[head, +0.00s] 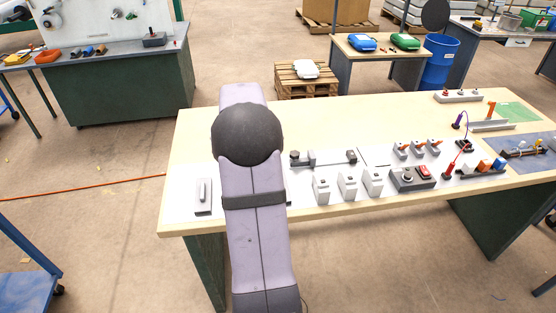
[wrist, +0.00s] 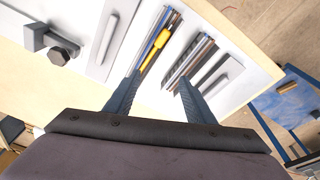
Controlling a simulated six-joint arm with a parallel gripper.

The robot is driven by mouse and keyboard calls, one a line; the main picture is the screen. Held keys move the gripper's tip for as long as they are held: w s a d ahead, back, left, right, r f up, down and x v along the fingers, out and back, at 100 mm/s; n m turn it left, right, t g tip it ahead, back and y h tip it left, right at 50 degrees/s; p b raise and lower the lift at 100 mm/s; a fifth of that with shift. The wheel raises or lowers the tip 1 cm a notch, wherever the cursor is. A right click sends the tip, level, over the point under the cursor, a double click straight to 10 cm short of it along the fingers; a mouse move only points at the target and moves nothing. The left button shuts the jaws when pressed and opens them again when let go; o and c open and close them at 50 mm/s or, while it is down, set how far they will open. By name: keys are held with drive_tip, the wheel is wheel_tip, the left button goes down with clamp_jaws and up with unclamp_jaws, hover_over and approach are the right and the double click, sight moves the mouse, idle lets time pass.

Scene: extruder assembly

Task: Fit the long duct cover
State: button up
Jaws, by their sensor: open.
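My gripper (wrist: 160,79) is open in the wrist view, its two dark fingers apart above the table. Between and beyond the fingers lies a duct channel with blue, grey and yellow lengths (wrist: 158,42) in it. A second group of long dark and metallic strips (wrist: 190,62) lies near the right finger. Another light bar (wrist: 108,38) lies on the left. I cannot tell which piece is the long duct cover. My arm hides the gripper in the head view.
A grey block with a dark knob (wrist: 55,47) stands left in the wrist view. On the table (head: 330,100) are several white blocks (head: 347,185), a box with a red switch (head: 412,178) and coloured connectors (head: 485,167). The table's back middle is clear.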

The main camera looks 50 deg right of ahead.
drive_tip(key=shift+s+d+f+m+y+p, duration=0.25)
drive_tip(key=shift+s+d+m+p, duration=0.55)
drive_tip(key=shift+s+d, duration=0.8)
drive_tip(key=shift+s+d+f+m+y+p, duration=0.1)
drive_tip(key=shift+s+d+m+y+p, duration=0.3)
drive_tip(key=shift+s+d+p, duration=1.1)
drive_tip(key=shift+s+d+f+m+y+p, duration=0.1)
drive_tip(key=shift+s+d+m+y+p, duration=0.5)
drive_tip(key=shift+d, duration=1.65)
drive_tip(key=shift+s+a+f+h+p, duration=0.15)
drive_tip(key=shift+s+f+h+p, duration=0.1)
drive_tip(key=shift+f+h+p, duration=0.15)
drive_tip(key=shift+w+f+p, duration=0.25)
drive_tip(key=shift+f+p, duration=0.2)
drive_tip(key=shift+f, duration=0.6)
drive_tip(key=shift+w+f+p, duration=0.2)
drive_tip(key=shift+f+p, duration=0.2)
drive_tip(key=shift+f, duration=0.65)
drive_tip(key=c, duration=1.2)
